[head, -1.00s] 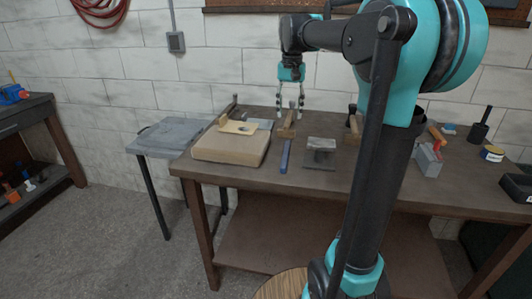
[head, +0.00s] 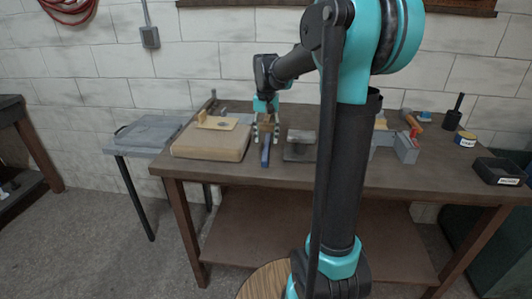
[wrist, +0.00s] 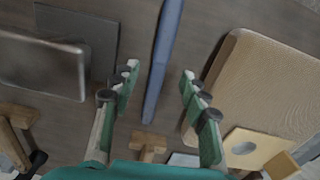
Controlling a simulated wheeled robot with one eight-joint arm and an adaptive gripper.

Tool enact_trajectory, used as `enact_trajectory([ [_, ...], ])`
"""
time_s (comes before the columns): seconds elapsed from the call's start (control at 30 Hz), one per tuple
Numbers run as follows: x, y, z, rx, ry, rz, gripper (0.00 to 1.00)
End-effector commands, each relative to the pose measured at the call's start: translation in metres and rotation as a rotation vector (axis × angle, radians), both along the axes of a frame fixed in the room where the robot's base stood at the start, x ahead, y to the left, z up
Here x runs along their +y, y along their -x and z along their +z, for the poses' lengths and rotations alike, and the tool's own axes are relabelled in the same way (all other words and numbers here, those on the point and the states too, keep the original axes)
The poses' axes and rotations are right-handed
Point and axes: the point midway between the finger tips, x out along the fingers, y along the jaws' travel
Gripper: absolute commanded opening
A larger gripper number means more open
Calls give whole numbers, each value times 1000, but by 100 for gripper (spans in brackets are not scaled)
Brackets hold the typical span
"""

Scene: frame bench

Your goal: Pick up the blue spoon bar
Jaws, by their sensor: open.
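The blue spoon bar (head: 265,156) is a long, narrow bar lying on the brown workbench (head: 230,178), pointing toward the front edge. In the wrist view the bar (wrist: 162,62) runs down between the two fingers, its lower end near a wooden piece. My gripper (head: 265,138) is over the far part of the bar, fingers pointing down. In the wrist view my gripper (wrist: 159,76) is open and empty, with one finger on each side of the bar and a gap to both. I cannot tell its exact height above the bench.
A tan padded block (head: 208,144) lies close left of the bar, with a pale plate (head: 216,123) on it. A grey metal block (head: 301,137) stands close right. A small wooden piece (wrist: 148,142) is by the bar's far end.

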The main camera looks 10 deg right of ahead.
Motion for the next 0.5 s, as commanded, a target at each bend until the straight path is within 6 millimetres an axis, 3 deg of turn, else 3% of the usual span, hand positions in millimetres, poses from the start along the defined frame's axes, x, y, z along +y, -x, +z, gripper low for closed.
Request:
enact_trajectory([
  [0.23, 1, 2, -35, 0, 0, 0, 45],
  [0.5, 1, 2, -43, 0, 0, 0, 45],
])
